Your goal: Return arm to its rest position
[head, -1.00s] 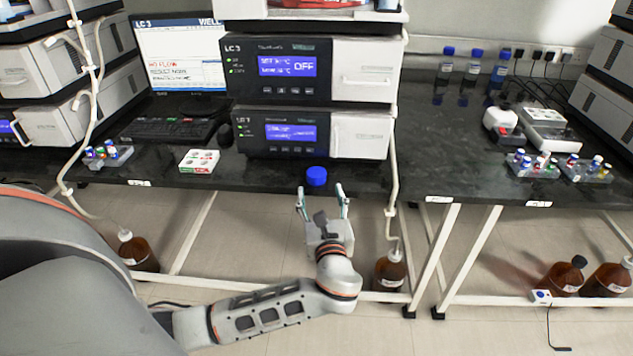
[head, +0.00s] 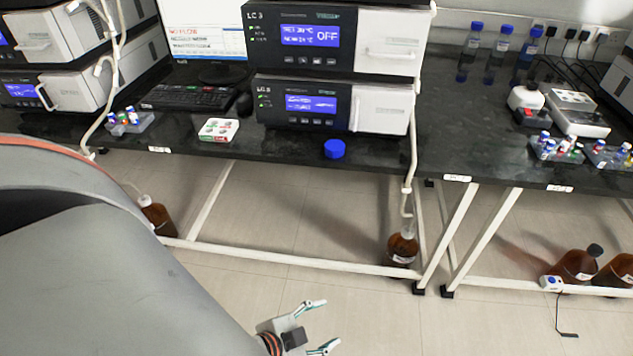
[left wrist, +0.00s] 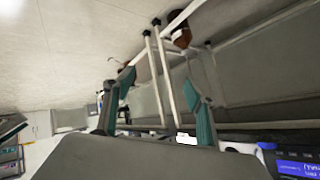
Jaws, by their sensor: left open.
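My left gripper (head: 322,325) is low at the bottom of the head view, in front of the bench and over the floor. Its two fingers are spread apart with nothing between them. The left wrist view shows the same gripper (left wrist: 157,100) with its teal-padded fingers apart and empty. Part of my arm fills the lower left of the head view. A blue cap (head: 334,149) sits at the bench's front edge, well apart from the gripper. My right gripper does not show.
A dark bench (head: 280,142) holds the LC 3 instrument stack (head: 335,104), a keyboard (head: 188,97), a white box (head: 218,130) and vial racks (head: 130,123). The floor (head: 390,310) around the gripper is clear.

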